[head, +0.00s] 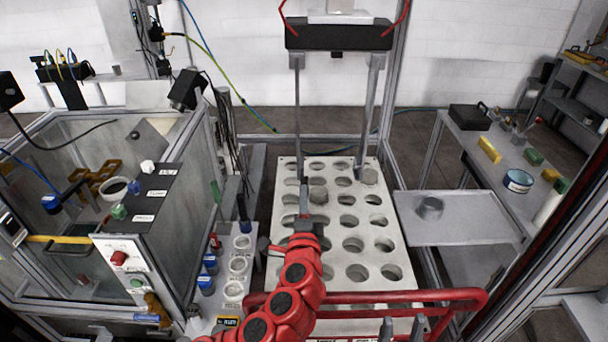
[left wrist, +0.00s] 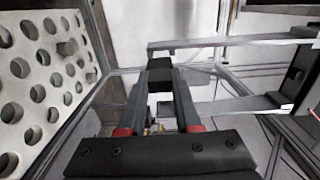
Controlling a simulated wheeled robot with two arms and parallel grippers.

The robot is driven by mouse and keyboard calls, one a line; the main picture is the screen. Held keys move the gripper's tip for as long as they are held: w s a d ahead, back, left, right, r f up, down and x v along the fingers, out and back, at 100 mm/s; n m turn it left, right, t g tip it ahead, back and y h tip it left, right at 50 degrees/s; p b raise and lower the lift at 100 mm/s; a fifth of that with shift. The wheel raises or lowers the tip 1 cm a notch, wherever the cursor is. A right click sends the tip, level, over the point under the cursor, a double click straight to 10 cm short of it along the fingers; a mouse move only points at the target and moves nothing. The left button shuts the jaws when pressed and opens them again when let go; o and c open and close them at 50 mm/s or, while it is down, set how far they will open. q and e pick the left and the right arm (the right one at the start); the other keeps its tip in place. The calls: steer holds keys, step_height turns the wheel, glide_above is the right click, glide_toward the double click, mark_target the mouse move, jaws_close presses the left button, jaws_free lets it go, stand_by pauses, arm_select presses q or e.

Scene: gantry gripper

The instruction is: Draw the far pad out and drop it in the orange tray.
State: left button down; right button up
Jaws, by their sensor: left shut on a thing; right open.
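The gantry gripper (head: 338,38) hangs at the back, with two grey fingers pointing down over the perforated white block. My left gripper (head: 304,190) is at the lower end of its left finger (head: 297,120). In the left wrist view my left gripper (left wrist: 160,82) is shut on a small dark pad (left wrist: 160,62) at the tip of one gantry finger (left wrist: 225,43). I cannot tell whether the pad is free of the finger. The other gantry finger (left wrist: 230,105) is apart from my jaws. My right gripper (head: 402,328) is open and empty at the bottom edge.
The perforated white block (head: 325,260) fills the middle. A glass enclosure (head: 165,230) stands left, with an orange-brown piece (head: 95,180) inside. A grey shelf (head: 455,228) holding a metal cylinder (head: 430,207) is at right. A red rail (head: 400,297) crosses in front.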

arm_select(q)
steer(key=shift+s, duration=0.1)
steer(key=s, duration=0.7)
steer(key=shift+s, duration=0.4)
